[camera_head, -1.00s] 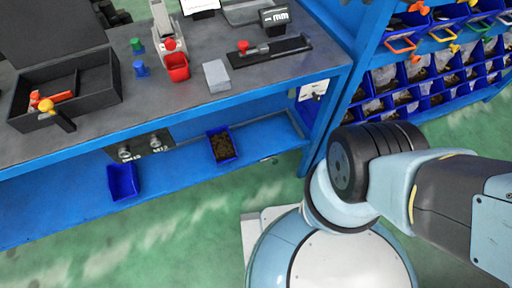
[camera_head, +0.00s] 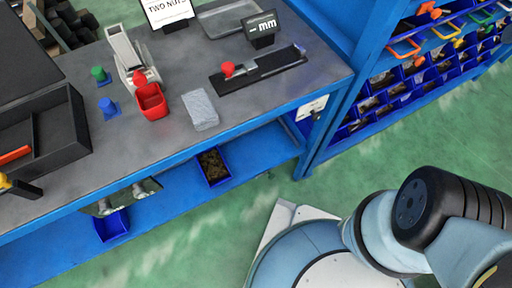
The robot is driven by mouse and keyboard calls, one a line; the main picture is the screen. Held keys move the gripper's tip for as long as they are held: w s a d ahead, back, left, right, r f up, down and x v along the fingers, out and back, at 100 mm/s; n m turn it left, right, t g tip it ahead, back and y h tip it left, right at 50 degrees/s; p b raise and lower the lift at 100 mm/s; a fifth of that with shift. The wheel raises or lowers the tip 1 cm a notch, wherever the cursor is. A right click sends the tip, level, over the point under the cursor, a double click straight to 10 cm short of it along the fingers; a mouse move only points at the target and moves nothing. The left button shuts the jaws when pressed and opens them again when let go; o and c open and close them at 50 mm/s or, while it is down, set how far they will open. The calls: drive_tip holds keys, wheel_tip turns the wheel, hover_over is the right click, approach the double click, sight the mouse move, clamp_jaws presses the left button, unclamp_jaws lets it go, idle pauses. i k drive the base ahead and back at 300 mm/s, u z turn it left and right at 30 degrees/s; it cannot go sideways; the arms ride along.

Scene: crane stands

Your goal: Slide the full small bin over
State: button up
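The full small bin (camera_head: 213,168) is blue and holds dark brown bits. It stands on the blue lower shelf (camera_head: 255,150) under the grey workbench top, right of the middle of the shelf. A second small blue bin (camera_head: 112,226) stands further left on the same shelf and looks empty. My gripper is outside the picture; only links of my arm show at the lower right, apart from both bins.
On the bench top (camera_head: 185,145) are a red cup (camera_head: 151,101), a grey block (camera_head: 200,109), a black caliper-like tool (camera_head: 262,68) and a black tray (camera_head: 80,135). A blue rack of bins (camera_head: 400,85) stands at right. Green floor (camera_head: 190,245) is open before the bench.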

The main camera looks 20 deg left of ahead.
sight(213, 165)
drive_tip(key=z, duration=0.35)
drive_tip(key=k, duration=2.85)
drive_tip(key=u, duration=1.2)
drive_tip(key=i, duration=0.5)
drive_tip(key=u, duration=0.2)
